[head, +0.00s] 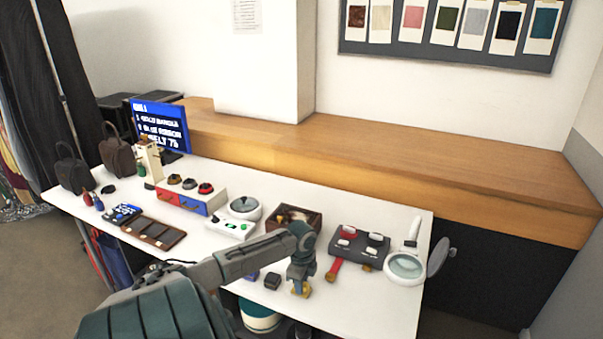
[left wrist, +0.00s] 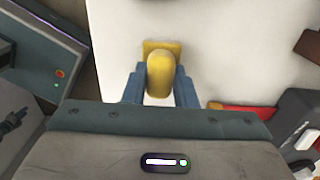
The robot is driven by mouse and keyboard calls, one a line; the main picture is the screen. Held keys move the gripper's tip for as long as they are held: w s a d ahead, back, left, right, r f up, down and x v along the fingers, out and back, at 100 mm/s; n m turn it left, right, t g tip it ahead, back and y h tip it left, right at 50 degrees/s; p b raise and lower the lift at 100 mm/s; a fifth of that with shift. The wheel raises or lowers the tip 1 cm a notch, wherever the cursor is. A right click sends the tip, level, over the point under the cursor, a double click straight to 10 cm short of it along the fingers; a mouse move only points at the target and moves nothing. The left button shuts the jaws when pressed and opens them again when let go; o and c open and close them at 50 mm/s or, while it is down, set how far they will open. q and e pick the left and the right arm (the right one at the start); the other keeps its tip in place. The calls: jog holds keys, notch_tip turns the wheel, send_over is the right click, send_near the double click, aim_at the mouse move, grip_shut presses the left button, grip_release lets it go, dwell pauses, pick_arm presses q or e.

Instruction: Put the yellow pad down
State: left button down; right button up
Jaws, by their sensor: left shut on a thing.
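My left gripper (head: 299,287) points down over the front part of the white table (head: 240,297). In the left wrist view its two blue fingers (left wrist: 161,88) are shut on the yellow pad (left wrist: 161,72). The pad has a rounded upper part on a flat square base. My right gripper is in neither view.
A dark block (head: 272,281) stands left of the gripper. A red-handled tool (head: 335,270) and a dark box with several white switches (head: 359,246) are to the right. A magnifier lamp (head: 405,266) stands at the right end. White table is clear just around the pad.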

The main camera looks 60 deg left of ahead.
pick_arm(q)
jog(key=c, duration=1.2)
grip_release()
jog(key=shift+o, duration=0.2)
notch_tip(320, 180, up, 12)
jog(key=b, duration=0.1)
jog(key=shift+r, duration=0.15)
